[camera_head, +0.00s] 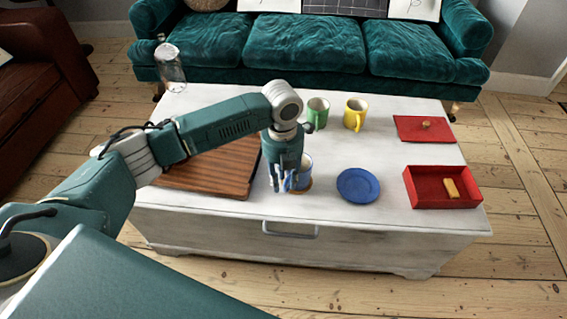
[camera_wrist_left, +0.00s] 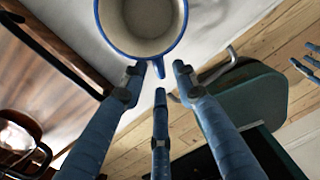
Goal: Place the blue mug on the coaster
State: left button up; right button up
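The blue mug (camera_head: 306,172) is upright near the table's front edge, partly hidden behind my left gripper (camera_head: 288,186). In the left wrist view the mug (camera_wrist_left: 139,20) shows a pale empty inside and a blue rim. Its handle points toward my left gripper (camera_wrist_left: 160,78), whose fingers are apart around the handle with a gap on the right. A small brown edge, seemingly the coaster (camera_head: 304,187), shows below the mug; I cannot tell whether the mug rests on it. My right gripper (camera_wrist_left: 308,63) shows small at the wrist view's right edge, fingers spread.
A brown wooden board (camera_head: 215,172) lies to the left and a blue saucer (camera_head: 358,185) to the right.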

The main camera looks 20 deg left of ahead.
pick_arm(q)
notch_tip(320, 180, up, 9)
jog(key=p, duration=0.1)
pick_arm(e)
notch_tip(320, 180, down, 6)
jog(key=s, duration=0.2)
jog(key=shift+s+d+r, duration=0.15)
jog(key=shift+r, duration=0.05)
pick_arm(q)
jog(key=shift+f, duration=0.1)
